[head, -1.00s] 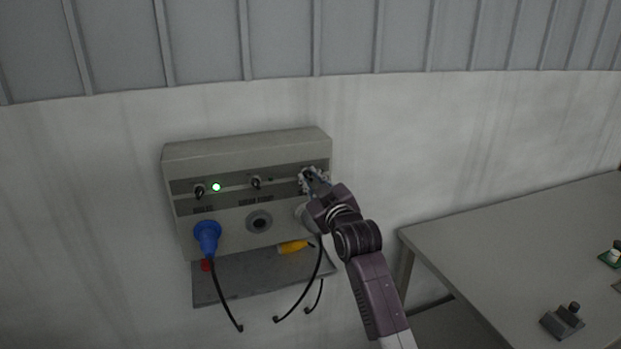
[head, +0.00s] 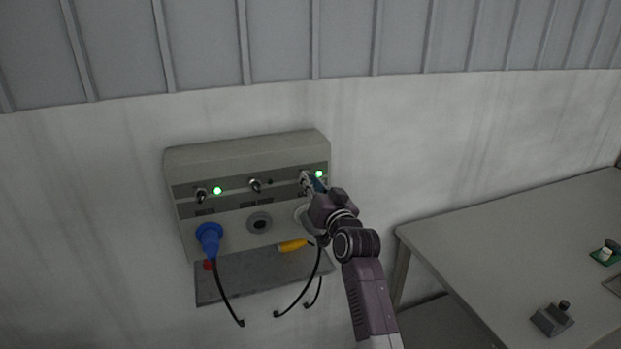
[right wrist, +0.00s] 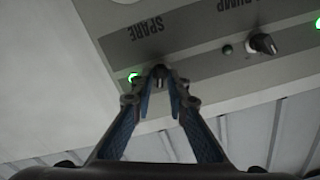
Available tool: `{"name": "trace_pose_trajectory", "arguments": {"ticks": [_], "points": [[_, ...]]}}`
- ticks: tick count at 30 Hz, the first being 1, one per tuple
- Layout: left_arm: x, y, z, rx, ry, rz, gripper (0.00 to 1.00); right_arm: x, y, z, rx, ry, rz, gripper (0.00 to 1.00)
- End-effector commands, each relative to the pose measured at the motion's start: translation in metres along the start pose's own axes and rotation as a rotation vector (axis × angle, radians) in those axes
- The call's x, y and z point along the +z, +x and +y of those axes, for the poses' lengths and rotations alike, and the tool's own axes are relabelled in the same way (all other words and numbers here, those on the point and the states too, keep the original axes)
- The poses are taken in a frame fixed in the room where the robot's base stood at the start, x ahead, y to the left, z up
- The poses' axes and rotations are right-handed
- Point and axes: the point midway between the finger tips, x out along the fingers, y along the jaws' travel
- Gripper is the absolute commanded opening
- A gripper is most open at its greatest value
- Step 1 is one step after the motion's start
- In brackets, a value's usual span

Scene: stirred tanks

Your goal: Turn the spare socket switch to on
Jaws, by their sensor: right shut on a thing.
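A grey socket panel (head: 245,152) is fixed to the wall, with three rotary switches in a row. The right-hand one is the spare switch (right wrist: 160,72), below the upside-down word SPARE in the right wrist view. My right gripper (head: 306,179) is shut on this switch's knob, which sits between the fingertips (right wrist: 160,84). The spare lamp (head: 319,173) glows green; it also glows in the right wrist view (right wrist: 133,77). The fingers and wrist hide part of the switch and the socket below it. My left gripper is out of view.
The middle switch (head: 255,185) has a dark lamp (right wrist: 227,49). The left switch (head: 201,194) has a lit green lamp (head: 217,190). A blue plug (head: 209,240) and hanging cables are below, with a yellow plug (head: 293,245) on a grey shelf (head: 235,283). A table (head: 510,235) stands right.

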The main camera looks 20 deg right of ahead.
Motion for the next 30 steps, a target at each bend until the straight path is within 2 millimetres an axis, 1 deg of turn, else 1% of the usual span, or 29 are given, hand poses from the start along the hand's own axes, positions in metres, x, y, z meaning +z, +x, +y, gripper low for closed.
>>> {"name": "trace_pose_trajectory", "arguments": {"ticks": [3,10,26,27,30], "points": [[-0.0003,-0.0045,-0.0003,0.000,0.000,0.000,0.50,-0.0016,0.0001,-0.0008,-0.001,0.065,0.002,0.00],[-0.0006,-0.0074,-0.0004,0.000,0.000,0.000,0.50,-0.0012,0.0001,0.0005,0.000,0.144,0.002,0.00],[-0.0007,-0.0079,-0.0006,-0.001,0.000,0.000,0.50,-0.0010,0.0001,0.0006,-0.001,0.169,0.003,0.00],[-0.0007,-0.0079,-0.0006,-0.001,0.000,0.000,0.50,-0.0009,0.0001,0.0006,-0.001,0.169,0.003,0.16],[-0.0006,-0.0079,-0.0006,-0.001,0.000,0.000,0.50,-0.0010,0.0001,0.0006,-0.001,0.169,0.002,0.25]]}}
